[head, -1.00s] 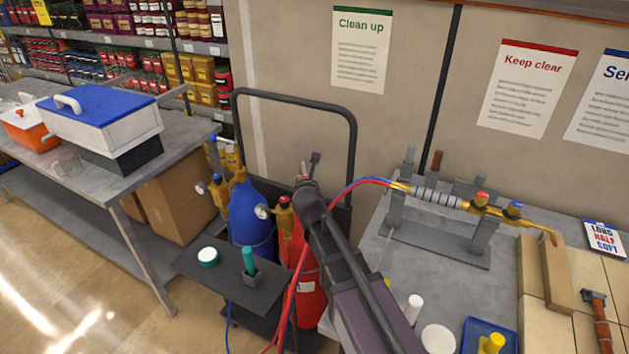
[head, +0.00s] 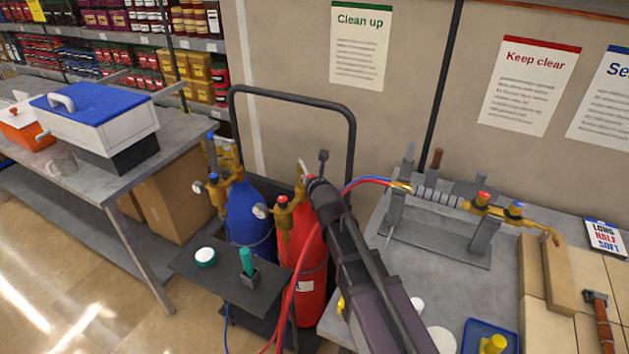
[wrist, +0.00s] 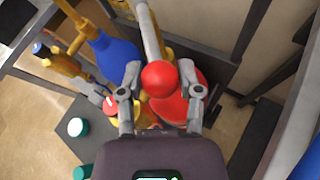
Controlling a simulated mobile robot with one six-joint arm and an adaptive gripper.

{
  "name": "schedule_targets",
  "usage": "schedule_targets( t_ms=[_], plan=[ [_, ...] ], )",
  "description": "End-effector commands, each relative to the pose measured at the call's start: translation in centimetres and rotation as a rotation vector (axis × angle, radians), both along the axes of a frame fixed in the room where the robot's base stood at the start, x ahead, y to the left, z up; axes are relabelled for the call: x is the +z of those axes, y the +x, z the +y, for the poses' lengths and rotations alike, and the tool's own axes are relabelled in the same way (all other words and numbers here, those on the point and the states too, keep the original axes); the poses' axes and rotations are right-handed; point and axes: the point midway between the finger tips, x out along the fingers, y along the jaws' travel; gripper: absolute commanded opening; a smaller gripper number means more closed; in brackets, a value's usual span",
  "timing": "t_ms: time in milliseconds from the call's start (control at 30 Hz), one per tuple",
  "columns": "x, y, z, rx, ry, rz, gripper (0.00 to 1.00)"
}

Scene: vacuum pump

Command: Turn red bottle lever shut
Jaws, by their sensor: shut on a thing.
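The red bottle (head: 313,275) stands in the dark cart, with a brass valve and regulator (head: 284,212) at its top. Its lever is a pale grey bar (wrist: 151,35) ending in a round red knob (wrist: 160,79) in the wrist view. My gripper (wrist: 160,70) is shut on the lever's knob end, one finger on each side. The red bottle's shoulder (wrist: 190,103) shows behind the knob in the wrist view.
A blue bottle (head: 246,212) with brass fittings and its own blue-tipped lever (head: 211,150) stands to the left. The cart's handle frame (head: 350,120) rises behind. Red and blue hoses (head: 365,181) run to the bench (head: 375,255). A small shelf (head: 222,275) is in front.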

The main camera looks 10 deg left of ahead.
Motion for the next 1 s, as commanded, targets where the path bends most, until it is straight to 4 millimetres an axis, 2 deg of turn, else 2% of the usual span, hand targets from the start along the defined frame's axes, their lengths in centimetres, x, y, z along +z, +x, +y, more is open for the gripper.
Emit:
schedule_targets(
  t_ms=[300, 333, 433, 733, 767, 1000],
  plan=[
    [-0.12, -0.35, 0.37, 0.006, -0.004, 0.004, 0.00],
    [-0.12, -0.36, 0.39, 0.006, -0.004, 0.004, 0.52],
    [-0.10, -0.35, 0.44, 0.007, -0.003, 0.003, 0.81],
    [-0.04, -0.29, 0.52, 0.007, -0.001, 0.001, 0.81],
    [-0.03, -0.28, 0.52, 0.007, -0.001, 0.001, 0.75],
    [0.67, -0.24, 0.53, 0.007, 0.000, 0.000, 0.04]
  ],
)
